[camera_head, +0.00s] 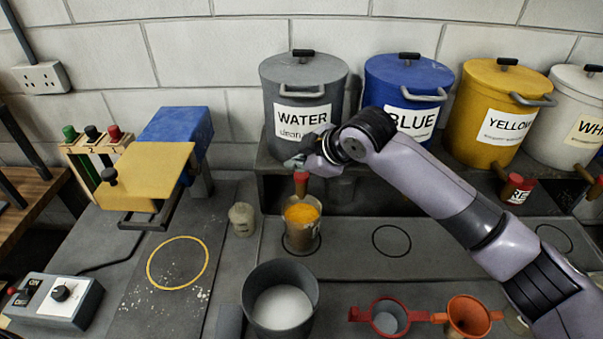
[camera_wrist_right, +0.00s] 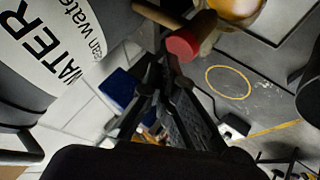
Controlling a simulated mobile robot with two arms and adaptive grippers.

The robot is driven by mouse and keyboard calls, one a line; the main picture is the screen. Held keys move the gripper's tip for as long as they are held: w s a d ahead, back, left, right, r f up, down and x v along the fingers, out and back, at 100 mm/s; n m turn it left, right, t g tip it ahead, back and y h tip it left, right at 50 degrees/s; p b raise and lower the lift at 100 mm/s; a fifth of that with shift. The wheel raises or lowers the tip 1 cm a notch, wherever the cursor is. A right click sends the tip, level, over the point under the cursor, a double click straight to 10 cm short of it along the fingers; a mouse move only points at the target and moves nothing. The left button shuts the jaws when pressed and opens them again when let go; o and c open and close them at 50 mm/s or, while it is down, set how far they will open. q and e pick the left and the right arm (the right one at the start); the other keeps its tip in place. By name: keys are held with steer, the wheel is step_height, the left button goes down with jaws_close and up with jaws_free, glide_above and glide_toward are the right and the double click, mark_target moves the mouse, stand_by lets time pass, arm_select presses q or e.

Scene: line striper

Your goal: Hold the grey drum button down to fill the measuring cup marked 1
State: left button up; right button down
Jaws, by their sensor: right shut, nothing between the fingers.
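The grey drum (camera_head: 302,95) labelled WATER stands on the back shelf; its label also shows in the wrist view (camera_wrist_right: 60,45). A red-ended tap button (camera_head: 301,177) sits low at its front, and the red end (camera_wrist_right: 182,45) is large in the wrist view. A cup (camera_head: 303,240) with orange contents stands below it on a ringed spot; I cannot read a mark on it. My right gripper (camera_head: 296,162) is shut and empty, just above the button. In the wrist view its fingertips (camera_wrist_right: 166,68) are close beside the red end; contact cannot be told. My left gripper is out of view.
Blue (camera_head: 405,95), yellow (camera_head: 503,100) and white (camera_head: 577,105) drums stand to the right. A dark bucket (camera_head: 281,325) of white powder, a red funnel-like piece (camera_head: 377,318) and an orange one (camera_head: 468,317) are in front. The ringed spot (camera_head: 391,241) right of the cup is empty.

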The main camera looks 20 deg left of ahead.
mark_target(299, 177)
steer(key=shift+f, duration=0.65)
stand_by(1.8)
stand_by(1.5)
steer(key=shift+r+p, duration=0.85)
steer(key=shift+r, duration=0.05)
steer(key=shift+r, duration=0.1)
step_height(299, 177, up, 5)
steer(key=p, duration=0.4)
steer(key=shift+p, duration=0.35)
stand_by(0.7)
